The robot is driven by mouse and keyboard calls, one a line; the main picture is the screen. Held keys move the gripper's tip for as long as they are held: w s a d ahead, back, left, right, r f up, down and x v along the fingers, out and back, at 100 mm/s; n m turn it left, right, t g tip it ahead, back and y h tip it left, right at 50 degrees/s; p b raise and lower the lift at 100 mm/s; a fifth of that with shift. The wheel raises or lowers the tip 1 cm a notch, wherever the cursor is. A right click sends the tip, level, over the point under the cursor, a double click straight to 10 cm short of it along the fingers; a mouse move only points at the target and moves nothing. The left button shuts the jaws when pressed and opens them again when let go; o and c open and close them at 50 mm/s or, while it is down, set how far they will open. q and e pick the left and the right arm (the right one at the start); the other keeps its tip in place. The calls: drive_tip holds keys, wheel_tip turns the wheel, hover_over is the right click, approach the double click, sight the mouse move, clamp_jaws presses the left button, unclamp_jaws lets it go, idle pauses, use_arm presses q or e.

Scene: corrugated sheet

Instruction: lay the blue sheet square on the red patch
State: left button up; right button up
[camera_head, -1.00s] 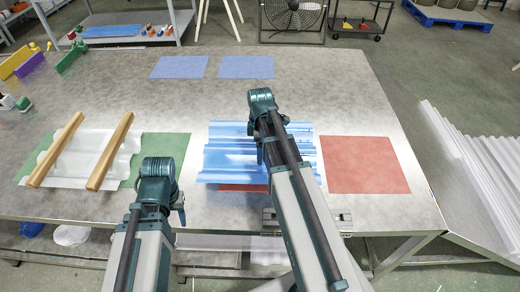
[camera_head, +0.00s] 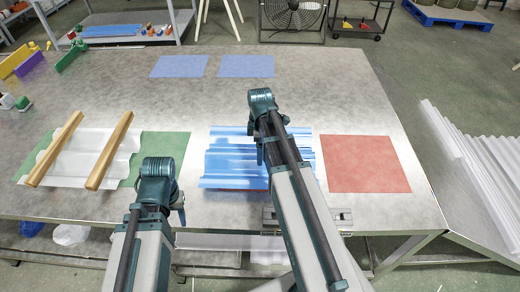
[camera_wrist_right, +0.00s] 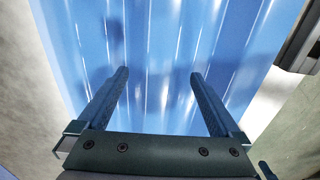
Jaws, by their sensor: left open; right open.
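The blue corrugated sheet (camera_head: 228,163) lies on the table in front of my right arm, its ridges running left to right in the head view. It covers nearly all of a red patch (camera_head: 240,190); only a thin red strip shows at its near edge. Its right part is partly hidden by my right arm. In the right wrist view my right gripper (camera_wrist_right: 156,75) is open, its fingers apart over the sheet (camera_wrist_right: 150,40); contact is unclear. My left gripper (camera_head: 180,207) is open and empty, left of the sheet and apart from it.
A second red patch (camera_head: 366,164) lies bare on the right. A clear sheet (camera_head: 75,160) with two wooden bars (camera_head: 110,150) rests over a green patch (camera_head: 160,146) on the left. Two blue patches (camera_head: 180,66) lie at the back. The middle back is free.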

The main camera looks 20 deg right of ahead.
wheel_tip(320, 180, up, 14)
drive_tip(key=p, duration=1.3)
drive_tip(key=shift+p, duration=0.35)
drive_tip(key=shift+f, duration=0.15)
drive_tip(key=s+a+m, duration=0.4)
drive_tip(key=s+a, duration=0.3)
drive_tip(key=a, duration=0.4)
drive_tip(key=s+a+m+h, duration=0.1)
drive_tip(key=s+a+m, duration=0.4)
drive_tip(key=a, duration=0.5)
drive_tip(key=s, duration=0.2)
drive_tip(key=shift+s+a, duration=0.3)
drive_tip(key=shift+a, duration=0.1)
